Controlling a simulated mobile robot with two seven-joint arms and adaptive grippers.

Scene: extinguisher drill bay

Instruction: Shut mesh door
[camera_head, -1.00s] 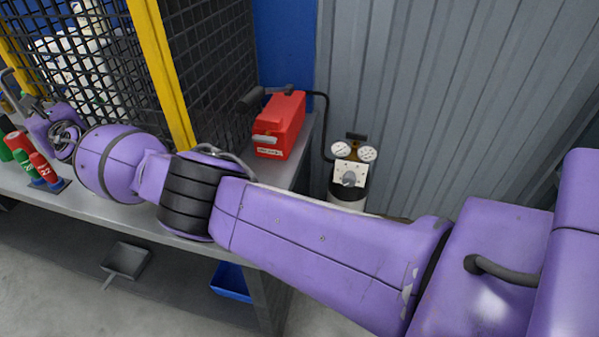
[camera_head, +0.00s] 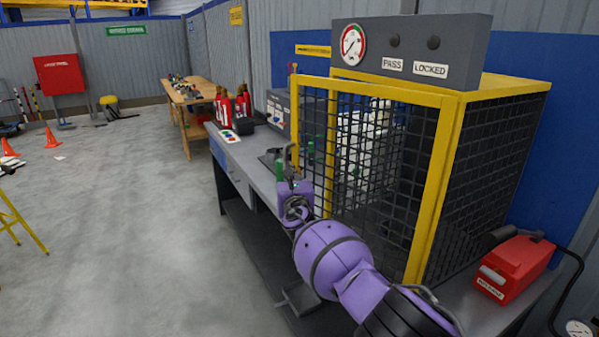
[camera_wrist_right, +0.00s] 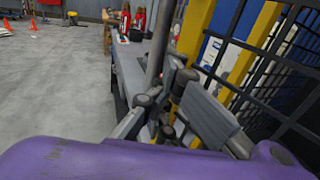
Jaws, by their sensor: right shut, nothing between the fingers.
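The mesh door belongs to a yellow-framed cage on the grey bench. Its dark mesh front (camera_head: 385,160) shows in the head view between yellow uprights, and I cannot tell how far the door stands open. My right gripper (camera_head: 289,161) is shut and empty, at the left end of the mesh front; I cannot tell whether it touches the frame. In the right wrist view its grey fingers (camera_wrist_right: 170,88) lie close to a yellow upright (camera_wrist_right: 196,28), with mesh (camera_wrist_right: 285,50) on the right. My left gripper is not in view.
A gauge box (camera_head: 410,50) marked PASS and LOCKED tops the cage. A red case (camera_head: 515,266) sits right of it on the bench (camera_head: 250,155). Red extinguishers (camera_head: 233,104) stand farther back. The floor (camera_head: 130,190) at left is largely clear.

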